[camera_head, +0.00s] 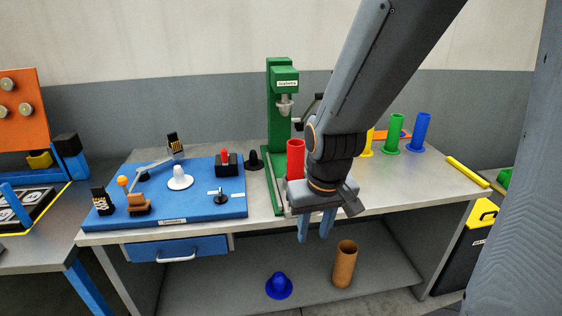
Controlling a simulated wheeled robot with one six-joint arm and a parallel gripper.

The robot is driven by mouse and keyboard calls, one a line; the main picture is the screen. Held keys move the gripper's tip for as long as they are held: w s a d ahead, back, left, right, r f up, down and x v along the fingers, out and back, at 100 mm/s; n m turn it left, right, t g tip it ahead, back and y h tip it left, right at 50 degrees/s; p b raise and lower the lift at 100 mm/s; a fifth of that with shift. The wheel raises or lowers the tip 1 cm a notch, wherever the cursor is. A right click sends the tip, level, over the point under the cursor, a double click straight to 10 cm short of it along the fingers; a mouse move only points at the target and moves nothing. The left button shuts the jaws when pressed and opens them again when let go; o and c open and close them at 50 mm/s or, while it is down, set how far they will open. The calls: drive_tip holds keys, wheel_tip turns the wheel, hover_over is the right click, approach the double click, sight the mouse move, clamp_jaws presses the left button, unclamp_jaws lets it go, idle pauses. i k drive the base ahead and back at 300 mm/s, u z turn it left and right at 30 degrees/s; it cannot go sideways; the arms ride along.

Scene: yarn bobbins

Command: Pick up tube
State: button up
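A brown tube (344,266) stands upright on the lower shelf, its open end up. A red tube (295,160) stands on the bench at the foot of the green press, partly behind my arm. A green tube (395,133), a blue tube (420,132) and a yellow tube (367,142) stand upright on flanged bases at the bench's right; my arm partly hides the yellow one. My gripper (314,238) points down at the bench's front edge, fingers apart with nothing seen between them. In the picture it is above and left of the brown tube.
A green press (281,120) stands mid-bench. A blue board (208,208) with small parts covers the left. A blue cone-shaped piece (279,286) lies on the lower shelf (220,280). A yellow rod (467,171) lies at the right bench edge. A blue drawer (150,251) hangs below left.

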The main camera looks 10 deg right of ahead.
sight(295, 148)
drive_tip(key=z, duration=0.2)
drive_tip(key=i, duration=0.9)
drive_tip(key=z, duration=0.5)
